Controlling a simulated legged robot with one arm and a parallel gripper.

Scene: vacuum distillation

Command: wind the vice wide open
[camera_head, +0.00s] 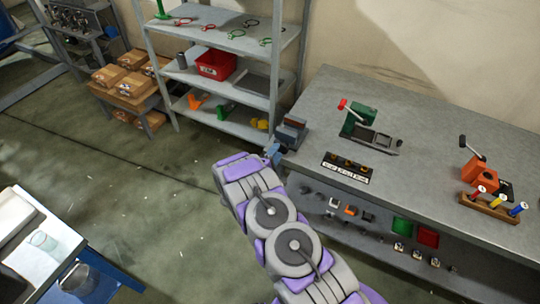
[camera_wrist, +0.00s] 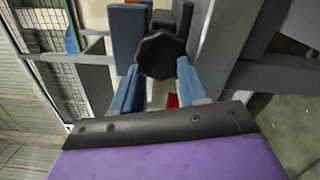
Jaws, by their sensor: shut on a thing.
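The vice (camera_head: 291,133) is blue-grey and sits at the near left corner of the long grey workbench. In the wrist view its blocky blue-grey jaws (camera_wrist: 127,32) show at the top, with a gap between them. A dark, many-sided knob (camera_wrist: 160,54) is in front of the vice. My gripper (camera_wrist: 159,68) has its two blue fingers on either side of this knob and is shut on it. In the head view my gripper (camera_head: 272,152) is small, at the vice's near left side. The knob is too small to make out there.
The workbench (camera_head: 440,125) also carries a green machine (camera_head: 360,121), a black panel (camera_head: 347,168), an orange device (camera_head: 478,175) and a wooden holder (camera_head: 489,206). A shelf rack (camera_head: 230,95) stands close behind the vice. The floor left of my arm is open.

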